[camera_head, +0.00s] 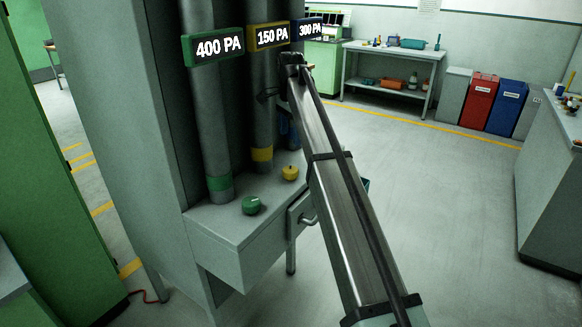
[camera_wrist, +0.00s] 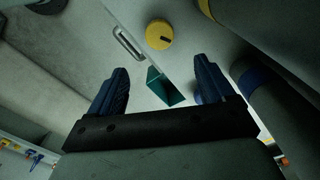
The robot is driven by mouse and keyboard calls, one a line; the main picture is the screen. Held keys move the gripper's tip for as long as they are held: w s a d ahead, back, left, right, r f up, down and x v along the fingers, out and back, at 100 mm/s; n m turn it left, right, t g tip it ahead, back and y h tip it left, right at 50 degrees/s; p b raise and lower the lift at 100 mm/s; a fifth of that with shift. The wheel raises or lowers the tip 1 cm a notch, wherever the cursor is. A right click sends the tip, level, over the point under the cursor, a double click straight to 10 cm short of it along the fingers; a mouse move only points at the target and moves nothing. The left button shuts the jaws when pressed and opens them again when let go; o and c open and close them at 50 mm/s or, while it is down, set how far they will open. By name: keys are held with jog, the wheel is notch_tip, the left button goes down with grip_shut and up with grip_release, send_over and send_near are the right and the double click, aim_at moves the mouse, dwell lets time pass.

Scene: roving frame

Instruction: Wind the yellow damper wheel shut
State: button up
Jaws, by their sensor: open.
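The yellow damper wheel (camera_head: 290,173) is a small round knob on the grey ledge, in front of the yellow-banded pipe. In the wrist view the yellow wheel (camera_wrist: 159,34) lies beyond my fingertips, near the top centre, with a dark mark on its face. My gripper (camera_wrist: 160,64) is open, its two blue fingers apart, with nothing held and not touching the wheel. In the head view my gripper (camera_head: 287,130) is above and behind the wheel, mostly hidden by my arm. The yellow-framed display (camera_head: 268,36) above reads 150 PA.
A green wheel (camera_head: 250,204) sits left of the yellow one, under the 400 PA display (camera_head: 214,46). The 300 PA display (camera_head: 310,28) is partly hidden. Pipes rise close behind the ledge. A handle (camera_head: 306,217) projects from the cabinet front. The floor to the right is clear.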

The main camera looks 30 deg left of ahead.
aim_at(291, 169)
notch_tip(291, 169, down, 13)
jog(key=shift+r, duration=0.1)
dwell(0.4)
jog(key=c, duration=1.1)
